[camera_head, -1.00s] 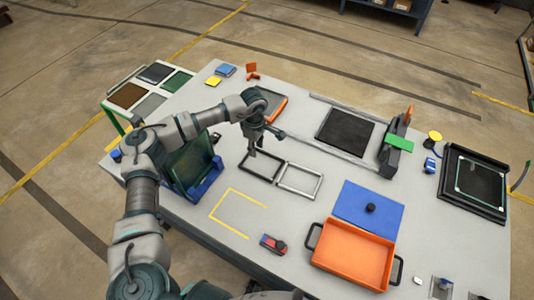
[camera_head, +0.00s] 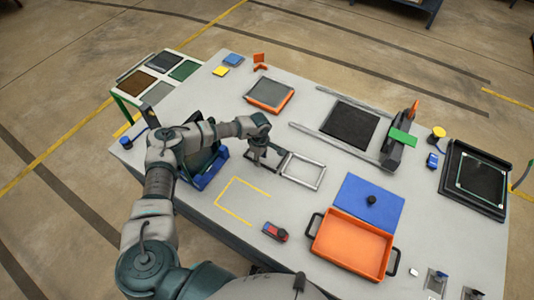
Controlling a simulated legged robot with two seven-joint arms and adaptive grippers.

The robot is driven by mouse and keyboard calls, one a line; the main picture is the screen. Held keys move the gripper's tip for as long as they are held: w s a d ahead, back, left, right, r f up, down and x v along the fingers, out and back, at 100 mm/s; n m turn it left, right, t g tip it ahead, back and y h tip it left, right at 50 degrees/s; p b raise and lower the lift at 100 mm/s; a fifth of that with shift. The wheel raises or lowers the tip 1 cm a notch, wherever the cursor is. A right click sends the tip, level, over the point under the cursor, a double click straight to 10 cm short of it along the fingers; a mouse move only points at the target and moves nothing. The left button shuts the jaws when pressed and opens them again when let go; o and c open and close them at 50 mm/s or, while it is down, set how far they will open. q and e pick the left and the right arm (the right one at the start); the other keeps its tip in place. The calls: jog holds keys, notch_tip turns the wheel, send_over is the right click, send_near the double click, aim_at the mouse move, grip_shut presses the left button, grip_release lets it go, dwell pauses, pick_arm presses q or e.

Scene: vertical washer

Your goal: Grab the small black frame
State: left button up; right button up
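The small black frame (camera_head: 249,157) lies flat on the grey table, beside a light grey frame (camera_head: 302,171) to its right. My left gripper (camera_head: 267,155) is over the black frame, with its fingers spread apart and pointing down. The gripper and wrist hide much of the black frame. I cannot tell whether a finger touches it. My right gripper is not in view.
A blue stand (camera_head: 207,175) holding a dark panel is left of the frames, partly behind my arm. An orange tray (camera_head: 350,246) and a blue lid (camera_head: 369,204) lie to the right. A yellow-outlined area (camera_head: 236,200) in front is clear.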

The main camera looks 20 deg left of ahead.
pick_arm(q)
notch_tip(320, 180, down, 2)
jog(key=shift+f, duration=0.2)
jog(key=shift+a+f, duration=0.1)
jog(key=shift+f, duration=0.1)
jog(key=shift+a, duration=0.45)
grip_shut()
jog(key=shift+d, duration=0.2)
jog(key=shift+d, duration=0.2)
